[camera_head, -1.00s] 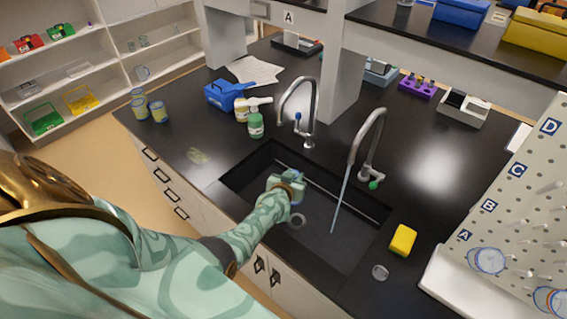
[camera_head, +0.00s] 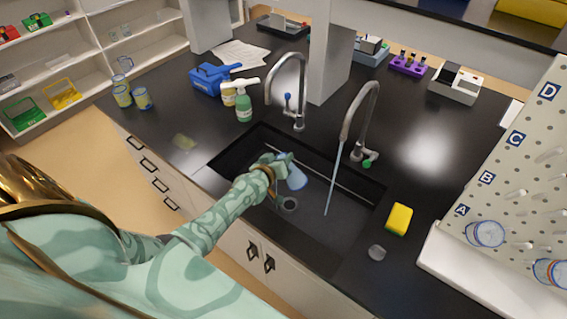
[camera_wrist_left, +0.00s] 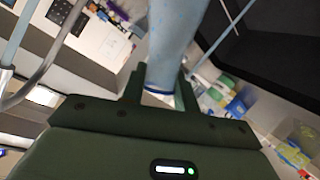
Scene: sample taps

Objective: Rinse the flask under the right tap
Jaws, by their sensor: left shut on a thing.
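The flask (camera_head: 297,179), pale blue and see-through, is in my left gripper (camera_head: 281,164) over the sink (camera_head: 345,238). It is tilted, its body pointing to the lower right. In the left wrist view the flask (camera_wrist_left: 172,45) rises from between the fingers of my left gripper (camera_wrist_left: 160,92), shut on its narrow part. The right tap (camera_head: 364,105) runs a thin water stream (camera_head: 333,180) into the sink. The flask is left of this stream and apart from it in the head view. My right gripper is out of view.
A yellow sponge (camera_head: 399,219) and a small clear dish (camera_head: 377,253) lie right of the sink. A pegboard (camera_head: 500,185) with glassware stands at the right. Green (camera_head: 244,108) and cream bottles and a blue box (camera_head: 207,80) stand behind the sink.

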